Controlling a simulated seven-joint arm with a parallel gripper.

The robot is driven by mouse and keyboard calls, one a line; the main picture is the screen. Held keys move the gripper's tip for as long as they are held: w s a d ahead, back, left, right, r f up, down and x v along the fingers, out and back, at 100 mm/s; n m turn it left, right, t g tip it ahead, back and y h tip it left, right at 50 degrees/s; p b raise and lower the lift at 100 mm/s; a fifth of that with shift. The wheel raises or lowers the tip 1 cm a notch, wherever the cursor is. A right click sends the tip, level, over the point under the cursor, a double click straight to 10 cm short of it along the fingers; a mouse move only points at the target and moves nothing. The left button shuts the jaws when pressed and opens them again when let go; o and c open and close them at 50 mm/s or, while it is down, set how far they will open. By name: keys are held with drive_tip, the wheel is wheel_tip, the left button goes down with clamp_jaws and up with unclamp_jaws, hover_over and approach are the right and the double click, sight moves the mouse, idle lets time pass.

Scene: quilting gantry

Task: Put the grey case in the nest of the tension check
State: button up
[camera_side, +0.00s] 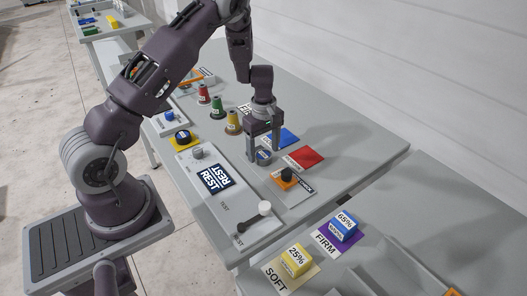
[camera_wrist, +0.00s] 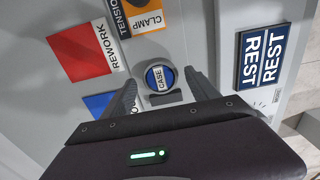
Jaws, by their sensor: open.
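The grey case (camera_side: 263,157) is a small round piece with a blue top lettered CASE; it also shows in the wrist view (camera_wrist: 160,78). My gripper (camera_side: 264,150) points down over it, its fingers open on either side of the case. In the wrist view the fingertips (camera_wrist: 162,74) flank the case with a gap on each side. The tension check (camera_side: 297,187) is a plate with an orange clamp area and a black knob, just right of and nearer than my gripper. In the wrist view its orange CLAMP label (camera_wrist: 143,16) shows at the top. I cannot make out its nest.
A red REWORK square (camera_side: 304,158) and a blue square (camera_side: 286,137) lie beyond the gripper. A grey panel with a REST label (camera_side: 216,178) and a white-knobbed lever (camera_side: 264,208) lies left. Red, green (camera_side: 217,108) and yellow cones stand behind.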

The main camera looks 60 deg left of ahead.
sight(264, 155)
wheel_tip(264, 155, up, 11)
drive_tip(key=s+d+r+m+t+h, duration=0.15)
drive_tip(key=s+d+r+m, duration=0.35)
drive_tip(key=d+r, duration=0.5)
drive_tip(key=s+d+r+m+t, duration=0.1)
drive_tip(key=s+d+r+m, duration=0.1)
drive_tip(key=s, duration=0.5)
drive_tip(key=s+d+r+m+t+y, duration=0.1)
drive_tip(key=s+r+m, duration=0.3)
drive_tip(key=s+m, duration=0.2)
drive_tip(key=s+d+r+m+t, duration=0.2)
drive_tip(key=s+m, duration=0.3)
drive_tip(key=s, duration=0.3)
drive_tip(key=shift+d+r, duration=0.3)
drive_tip(key=shift+r, duration=0.2)
drive_tip(key=shift+w+y, duration=0.1)
drive_tip(key=shift+y, duration=0.15)
